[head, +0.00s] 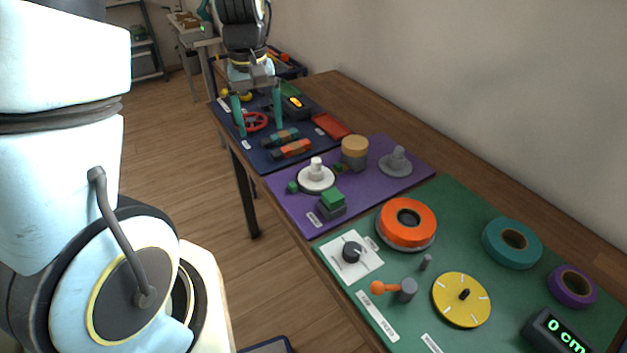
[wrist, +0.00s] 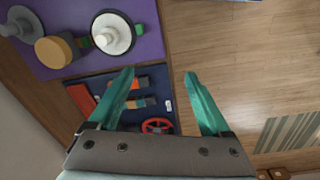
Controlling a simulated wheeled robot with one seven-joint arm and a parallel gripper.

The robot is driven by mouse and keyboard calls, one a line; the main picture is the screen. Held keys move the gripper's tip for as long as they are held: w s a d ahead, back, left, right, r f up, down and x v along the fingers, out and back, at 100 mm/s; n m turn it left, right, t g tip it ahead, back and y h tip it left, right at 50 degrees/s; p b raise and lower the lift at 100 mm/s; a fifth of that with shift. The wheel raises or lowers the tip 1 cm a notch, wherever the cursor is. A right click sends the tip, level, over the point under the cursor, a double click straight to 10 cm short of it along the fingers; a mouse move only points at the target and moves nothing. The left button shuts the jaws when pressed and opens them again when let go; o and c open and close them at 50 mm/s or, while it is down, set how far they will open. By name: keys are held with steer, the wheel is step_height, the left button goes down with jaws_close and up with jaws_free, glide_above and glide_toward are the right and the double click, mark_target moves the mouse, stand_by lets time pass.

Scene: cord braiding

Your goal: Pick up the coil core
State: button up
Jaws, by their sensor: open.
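No part is labelled clearly enough for me to tell which one is the coil core. A tan-topped grey cylinder (head: 354,152) stands on the purple mat, and it shows in the wrist view (wrist: 54,50). A teal-and-tan banded piece (head: 281,138) and an orange-and-dark banded piece (head: 291,149) lie side by side on the dark blue mat. A red wheel (head: 256,122) lies behind them; it also shows in the wrist view (wrist: 157,126). My gripper (head: 260,128) is open and empty above the dark blue mat, its teal fingers spread wide in the wrist view (wrist: 159,74).
A white disc with a post (head: 316,177) and a grey stepped post (head: 397,162) stand on the purple mat. A red block (head: 331,126) lies on the dark blue mat's right side. The green mat nearby holds an orange ring (head: 407,220), teal ring (head: 512,243) and yellow dial (head: 460,300).

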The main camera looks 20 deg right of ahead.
steer(key=b, duration=0.1)
glide_above(316, 159)
steer(key=f, duration=0.4)
steer(key=shift+s+a, duration=0.15)
steer(key=shift+a, duration=0.25)
step_height(316, 159, down, 5)
steer(key=shift+d+p, duration=0.1)
steer(key=shift+p, duration=0.3)
steer(key=shift+d+f+p, duration=0.15)
steer(key=shift+f+p, duration=0.4)
steer(key=shift+f, duration=0.85)
steer(key=shift+d+f+p, duration=0.15)
steer(key=shift+f+p, duration=0.35)
steer(key=shift+f, duration=0.85)
jaws_close()
